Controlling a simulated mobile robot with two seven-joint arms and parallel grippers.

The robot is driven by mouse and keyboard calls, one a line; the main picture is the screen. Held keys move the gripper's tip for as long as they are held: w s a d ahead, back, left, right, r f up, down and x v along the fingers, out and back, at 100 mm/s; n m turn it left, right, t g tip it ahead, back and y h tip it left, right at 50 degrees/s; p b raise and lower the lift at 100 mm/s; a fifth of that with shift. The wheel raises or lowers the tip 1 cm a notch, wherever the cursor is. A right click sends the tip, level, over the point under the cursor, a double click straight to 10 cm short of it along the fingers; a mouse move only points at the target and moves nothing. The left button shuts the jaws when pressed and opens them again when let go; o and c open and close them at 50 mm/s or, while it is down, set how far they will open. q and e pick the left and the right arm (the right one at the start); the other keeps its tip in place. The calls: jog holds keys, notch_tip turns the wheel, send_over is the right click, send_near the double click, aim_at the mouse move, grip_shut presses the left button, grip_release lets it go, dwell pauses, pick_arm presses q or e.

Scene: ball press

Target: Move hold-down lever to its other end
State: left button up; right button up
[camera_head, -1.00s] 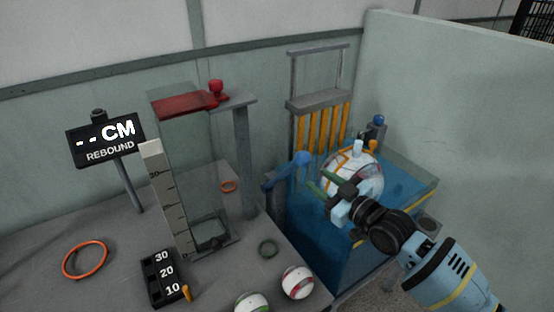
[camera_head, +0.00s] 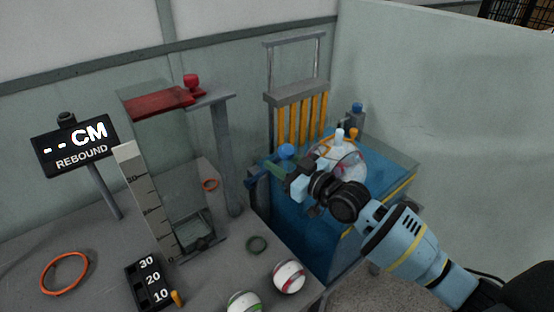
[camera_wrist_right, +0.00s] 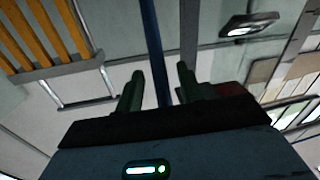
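The blue hold-down lever, with its round blue knob (camera_head: 286,151), stands at the near left corner of the blue press base (camera_head: 315,222). My right gripper (camera_head: 268,172) reaches in from the right, its green fingers at the lever just below the knob. In the right wrist view a blue bar (camera_wrist_right: 153,45), seemingly the lever, runs between the two separated fingers (camera_wrist_right: 160,85). Gaps show beside the bar, so the gripper looks open around it. A white ball (camera_head: 348,165) with coloured bands sits on the press, partly hidden by my wrist. My left gripper is not in view.
Orange bars (camera_head: 302,120) in a grey frame stand behind the lever. A clear drop tower with a red top (camera_head: 160,102) stands on the grey table to the left. Two striped balls (camera_head: 289,276) lie near the table edge. A pale wall (camera_head: 450,150) bounds the right.

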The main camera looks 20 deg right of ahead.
jog(key=shift+x, duration=0.75)
jog(key=shift+c, duration=0.5)
grip_shut()
